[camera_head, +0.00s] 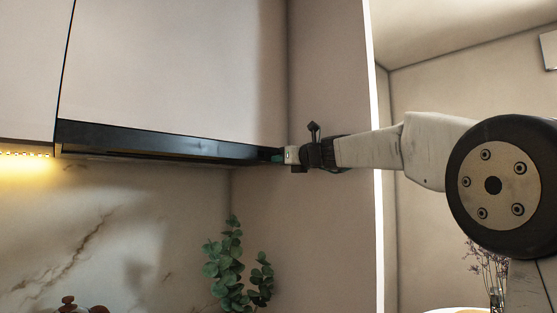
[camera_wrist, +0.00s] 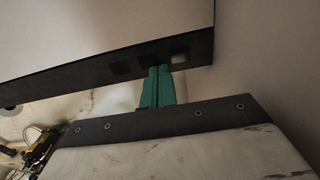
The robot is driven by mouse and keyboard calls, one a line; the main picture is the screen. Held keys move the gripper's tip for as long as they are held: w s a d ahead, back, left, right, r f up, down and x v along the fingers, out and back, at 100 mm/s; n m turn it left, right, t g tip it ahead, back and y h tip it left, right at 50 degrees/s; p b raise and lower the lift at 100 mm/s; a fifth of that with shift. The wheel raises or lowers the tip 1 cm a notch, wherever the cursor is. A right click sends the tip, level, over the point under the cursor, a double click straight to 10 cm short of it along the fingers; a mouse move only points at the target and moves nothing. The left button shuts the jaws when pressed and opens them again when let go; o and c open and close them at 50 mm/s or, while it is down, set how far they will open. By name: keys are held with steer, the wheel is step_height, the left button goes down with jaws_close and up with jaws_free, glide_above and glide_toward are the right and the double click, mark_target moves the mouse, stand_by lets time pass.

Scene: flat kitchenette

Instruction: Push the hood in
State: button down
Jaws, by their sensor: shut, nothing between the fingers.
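The hood (camera_head: 165,141) is a dark, slim bar under the pale upper cabinet, running across the left half of the head view. In the wrist view the hood (camera_wrist: 90,79) shows as a dark front strip with small square marks. My gripper (camera_head: 277,156) is at the hood's right end. In the wrist view my gripper's green fingers (camera_wrist: 158,86) are shut together and empty, with their tips at the lower edge of the strip by the square marks. I cannot tell whether they touch it.
A pale side panel (camera_head: 330,72) stands right of the hood. A green plant (camera_head: 228,265) is below, near the marble backsplash (camera_head: 80,220). A red-lidded object (camera_head: 70,303) shows at the bottom left. Dried flowers (camera_head: 490,268) are at the lower right.

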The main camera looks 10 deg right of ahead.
steer(key=shift+a+r, duration=0.1)
steer(key=shift+r, duration=0.05)
steer(key=v, duration=1.4)
